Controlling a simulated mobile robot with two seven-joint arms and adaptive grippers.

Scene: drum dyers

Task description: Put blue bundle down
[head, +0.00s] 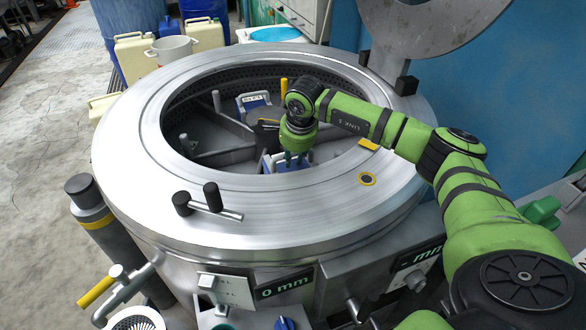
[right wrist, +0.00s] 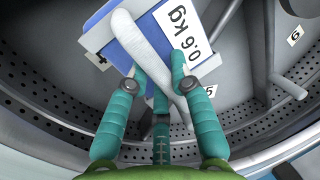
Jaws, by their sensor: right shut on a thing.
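The blue bundle (head: 289,164) is inside the round steel drum (head: 140,140), in the near part of its opening. My right gripper (head: 295,155) points down into the drum and is shut on the bundle from above. In the right wrist view my right gripper (right wrist: 158,88) has its teal fingers around the bundle's white roll-like part. The blue bundle (right wrist: 110,49) there bears a white tag (right wrist: 183,30) reading 0.6 kg. I cannot tell whether its underside touches the drum floor. My left gripper is not in view.
Another blue-and-white labelled bundle (head: 253,101) lies farther back in the drum. A black-knobbed handle (head: 209,202) stands on the front rim.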

